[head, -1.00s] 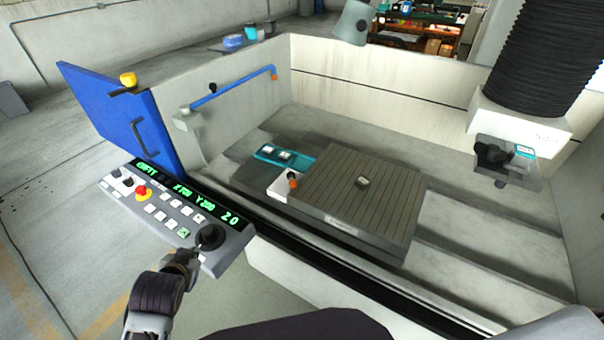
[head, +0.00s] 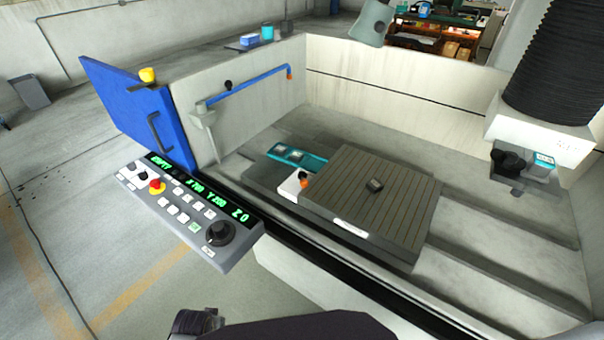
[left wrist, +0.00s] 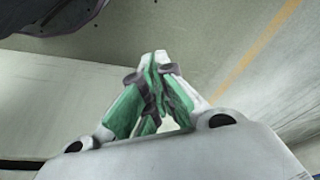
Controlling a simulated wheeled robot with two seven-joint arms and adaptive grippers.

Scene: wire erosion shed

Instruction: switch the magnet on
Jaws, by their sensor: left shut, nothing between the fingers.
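A grooved grey plate (head: 410,207), which looks like the magnet, lies flat in the machine tank. A small dark piece (head: 375,185) rests on the plate. In the left wrist view my left gripper (left wrist: 160,60) has its green-padded fingers together, with nothing between them and only floor and pale surfaces around. In the head view only a dark part of my left arm shows at the bottom edge, below the control panel. My right gripper is not in view.
The control panel (head: 168,225) with buttons, a red stop button (head: 157,185) and a black dial (head: 220,233) juts out at the left. A blue door (head: 125,110) stands open behind it. The tank's front wall and the machine head (head: 540,135) flank the plate.

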